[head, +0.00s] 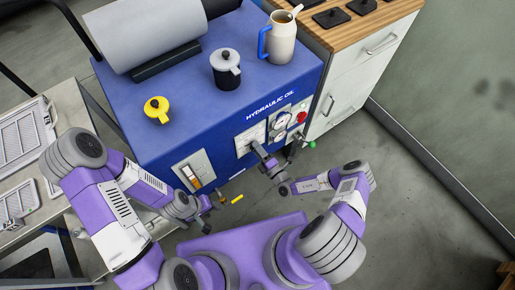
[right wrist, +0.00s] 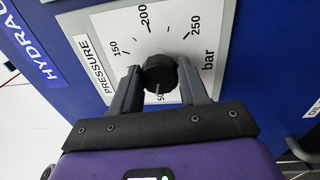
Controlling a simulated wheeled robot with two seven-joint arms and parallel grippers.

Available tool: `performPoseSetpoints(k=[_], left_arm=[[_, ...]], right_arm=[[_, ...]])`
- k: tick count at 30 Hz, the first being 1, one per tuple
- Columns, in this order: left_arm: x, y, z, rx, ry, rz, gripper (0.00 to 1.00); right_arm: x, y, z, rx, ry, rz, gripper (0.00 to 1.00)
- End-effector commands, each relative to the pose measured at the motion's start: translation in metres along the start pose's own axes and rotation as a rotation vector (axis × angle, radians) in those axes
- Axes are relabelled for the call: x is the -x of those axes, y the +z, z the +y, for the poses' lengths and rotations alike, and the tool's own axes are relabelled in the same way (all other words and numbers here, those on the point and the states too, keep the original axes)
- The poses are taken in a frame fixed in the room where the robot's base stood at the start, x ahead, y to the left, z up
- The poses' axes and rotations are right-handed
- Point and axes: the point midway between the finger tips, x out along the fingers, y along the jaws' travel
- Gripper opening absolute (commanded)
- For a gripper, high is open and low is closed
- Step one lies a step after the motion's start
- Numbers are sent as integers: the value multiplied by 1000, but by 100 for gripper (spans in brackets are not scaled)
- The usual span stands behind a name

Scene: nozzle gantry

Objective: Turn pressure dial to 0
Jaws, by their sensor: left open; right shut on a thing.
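The pressure dial's black knob (right wrist: 160,72) is in the right wrist view, on a white scale plate (right wrist: 112,28) marked 150, 200, 250 and bar, with a 50 partly covered. A pale mark on the knob points down in the picture, toward the 50; the 0 is not visible. My right gripper (right wrist: 158,82) is shut on the knob, one finger on each side. In the head view my right gripper (head: 261,152) is at the front panel of the blue hydraulic oil machine and hides the knob. My left gripper (head: 208,222) is open and empty, low in front of the machine.
The blue machine (head: 190,110) carries a yellow cap (head: 156,108), a black pot with a grey lid (head: 226,70) and a grey cylinder (head: 145,30). A white jug (head: 282,40) stands at its back right edge. A red button (head: 302,117) is right of the dial. Drawers (head: 355,75) stand right.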

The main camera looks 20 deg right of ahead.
Motion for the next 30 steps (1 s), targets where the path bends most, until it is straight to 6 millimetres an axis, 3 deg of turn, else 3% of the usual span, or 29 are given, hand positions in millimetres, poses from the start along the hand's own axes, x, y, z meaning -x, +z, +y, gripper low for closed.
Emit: performPoseSetpoints(k=[30], left_arm=[[44, 2, 16, 0, 0, 0, 43]], right_arm=[[0, 1, 4, 908, -14, 77, 13]])
